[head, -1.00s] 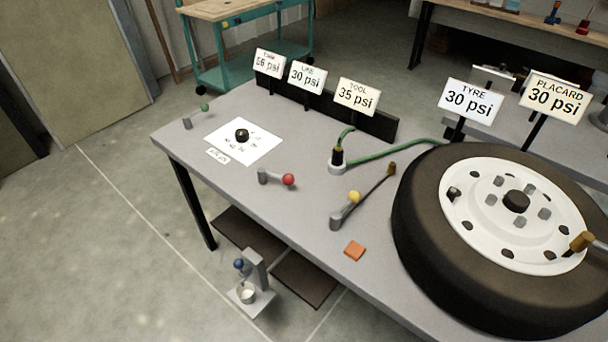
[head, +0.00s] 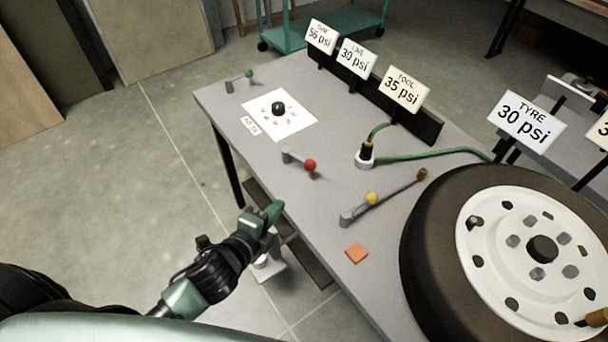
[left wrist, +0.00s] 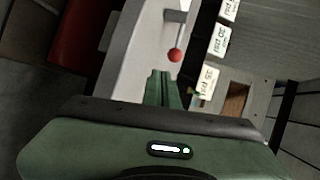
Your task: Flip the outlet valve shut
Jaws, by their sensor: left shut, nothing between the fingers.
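Three levers stand on the grey workbench (head: 335,150): a red-knobbed one (head: 310,165), a yellow-knobbed one (head: 371,198) and a green-knobbed one (head: 248,74). None carries a readable name, so I cannot tell which is the outlet valve. The red lever's arm lies roughly flat, knob to the right. My left gripper (head: 275,211) is shut and empty at the bench's near edge, apart from the levers. In the left wrist view, the red knob (left wrist: 175,55) shows just beyond my shut fingertips (left wrist: 162,74). My right gripper is not in view.
A tyre with a white wheel (head: 480,225) fills the bench's right side. A green hose (head: 430,153) runs from a fitting towards it. An orange block (head: 356,253) lies near the front edge. Sign cards (head: 404,89) stand at the back.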

